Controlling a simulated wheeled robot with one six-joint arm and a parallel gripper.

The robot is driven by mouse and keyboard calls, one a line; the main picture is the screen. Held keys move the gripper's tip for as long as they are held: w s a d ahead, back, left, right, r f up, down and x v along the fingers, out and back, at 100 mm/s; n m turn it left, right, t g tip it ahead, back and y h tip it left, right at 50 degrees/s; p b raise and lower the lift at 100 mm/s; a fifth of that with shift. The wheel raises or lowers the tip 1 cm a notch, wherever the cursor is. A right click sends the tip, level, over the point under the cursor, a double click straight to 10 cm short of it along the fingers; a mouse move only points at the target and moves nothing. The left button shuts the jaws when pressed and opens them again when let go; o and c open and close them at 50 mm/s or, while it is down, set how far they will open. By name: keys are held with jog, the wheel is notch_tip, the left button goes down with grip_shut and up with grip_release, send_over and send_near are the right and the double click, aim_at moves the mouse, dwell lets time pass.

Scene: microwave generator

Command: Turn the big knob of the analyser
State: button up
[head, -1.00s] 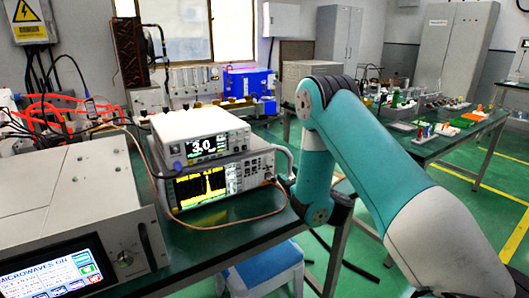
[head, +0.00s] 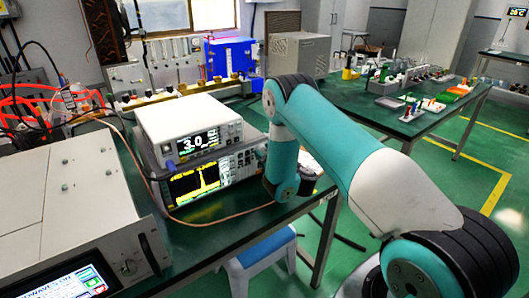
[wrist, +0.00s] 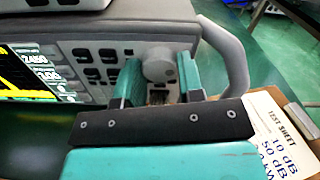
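The analyser is the lower grey instrument with a yellow trace on its screen, on the green bench in the head view (head: 197,183); its panel also fills the upper left of the wrist view (wrist: 90,52). Its big knob (wrist: 158,64) is a round grey knob at the right end of the panel. My gripper (wrist: 158,72) is open, with one teal finger on each side of the knob. The fingers look close to its sides, but I cannot tell whether they touch. In the head view my arm hides the knob and the gripper.
A white meter reading 3.0 (head: 185,122) sits on the analyser. A grey side handle (wrist: 228,58) curves out just right of my right finger. A printed test sheet (wrist: 282,135) lies at the lower right. A microwave generator (head: 70,215) stands at left, and a cable crosses the bench.

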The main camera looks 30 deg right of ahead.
jog(key=shift+c, duration=1.2)
jog(key=shift+m, duration=0.3)
jog(key=m+p, duration=0.1)
jog(key=m, duration=0.3)
jog(key=m+p, duration=0.1)
jog(key=m, duration=0.3)
jog(key=m+p, duration=0.1)
jog(key=m, duration=0.2)
jog(key=shift+m, duration=0.3)
jog(key=m+p, duration=0.1)
jog(key=m, duration=0.5)
jog(key=shift+p, duration=0.4)
jog(key=m, duration=0.5)
jog(key=shift+s+m+p, duration=0.1)
jog(key=shift+m+p, duration=0.2)
jog(key=shift+p, duration=0.1)
